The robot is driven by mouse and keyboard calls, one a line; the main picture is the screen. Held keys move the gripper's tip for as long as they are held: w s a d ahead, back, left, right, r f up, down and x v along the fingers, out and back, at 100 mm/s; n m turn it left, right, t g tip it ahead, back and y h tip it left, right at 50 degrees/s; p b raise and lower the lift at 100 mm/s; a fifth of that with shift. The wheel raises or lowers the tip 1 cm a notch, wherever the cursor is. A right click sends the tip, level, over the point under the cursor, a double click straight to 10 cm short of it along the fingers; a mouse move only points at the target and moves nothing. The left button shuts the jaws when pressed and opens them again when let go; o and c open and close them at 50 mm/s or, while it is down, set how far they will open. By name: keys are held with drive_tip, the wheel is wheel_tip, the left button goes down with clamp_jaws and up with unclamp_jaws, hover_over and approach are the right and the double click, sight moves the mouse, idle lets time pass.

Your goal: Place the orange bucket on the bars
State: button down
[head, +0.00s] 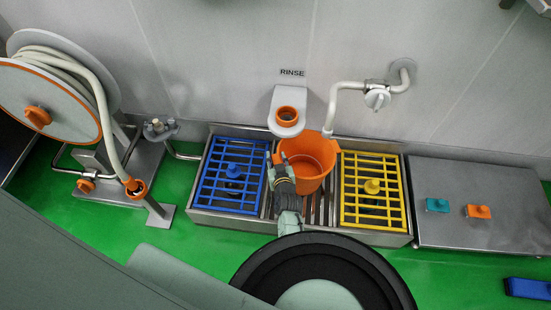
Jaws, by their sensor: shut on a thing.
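The orange bucket (309,158) is upright over the middle section of the sink basin, between the blue rack and the yellow rack. Steel bars (319,206) show in front of it and run front to back. My gripper (280,166) is at the bucket's left rim and is shut on it. The gripper's fingertips are small and partly hidden against the rim. I cannot tell whether the bucket's base touches the bars or hangs above them.
A blue grid (231,203) lies left of the bars and a yellow grid (388,213) right. A grey bracket with an orange ring (286,115) and a bent tap pipe (331,105) stand close behind the bucket. A hose reel (48,97) is far left. A steel platform (470,232) is right.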

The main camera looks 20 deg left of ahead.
drive_tip(key=c, duration=1.1)
unclamp_jaws()
drive_tip(key=shift+d, duration=0.1)
drive_tip(key=shift+s, duration=0.15)
